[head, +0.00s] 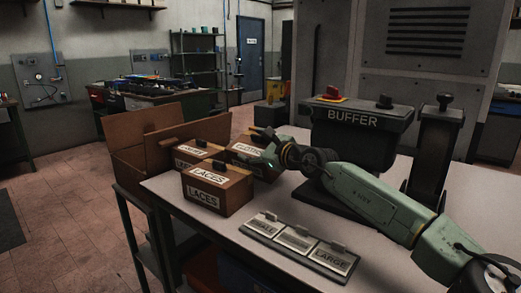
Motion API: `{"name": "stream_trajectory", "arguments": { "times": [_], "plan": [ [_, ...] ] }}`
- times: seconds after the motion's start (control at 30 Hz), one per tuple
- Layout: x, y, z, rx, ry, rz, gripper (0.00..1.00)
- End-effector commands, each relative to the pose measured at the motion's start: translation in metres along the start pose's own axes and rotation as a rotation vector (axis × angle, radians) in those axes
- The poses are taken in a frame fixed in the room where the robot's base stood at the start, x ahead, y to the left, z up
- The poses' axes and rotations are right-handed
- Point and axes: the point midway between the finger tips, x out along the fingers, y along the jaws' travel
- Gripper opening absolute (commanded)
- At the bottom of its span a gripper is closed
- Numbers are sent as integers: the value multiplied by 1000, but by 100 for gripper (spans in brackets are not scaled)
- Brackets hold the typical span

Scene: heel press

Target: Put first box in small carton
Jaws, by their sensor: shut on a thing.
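My gripper (264,145) reaches in from the right over the table's left part. It is shut at the back right brown box (240,160), whose label I cannot read clearly; the gripper hides part of it. I cannot tell whether that box is off the table. A brown box marked LACES (235,193) stands in front, with a dark tab on top. Another labelled box (187,160) stands behind it to the left, partly hidden. An open brown carton (128,148) with raised flaps is at the far left. I cannot tell which carton is the small one.
A plate with several label cards (300,242) lies at the table's (200,222) front edge; one card reads LARGE. The dark BUFFER machine (355,140) and a black post (432,160) stand behind my arm. Bare tabletop shows between the LACES box and the cards.

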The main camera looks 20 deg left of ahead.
Motion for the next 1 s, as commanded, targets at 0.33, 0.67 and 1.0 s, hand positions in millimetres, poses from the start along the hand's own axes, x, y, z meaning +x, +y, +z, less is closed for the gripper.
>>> {"name": "stream_trajectory", "arguments": {
  "times": [0.33, 0.67, 1.0],
  "plan": [
    [6, -16, -15, 215, 24, 46, 7],
    [10, -8, -38, 292, 35, 65, 7],
    [10, -6, -40, 291, 37, 67, 73]
  ]
}}
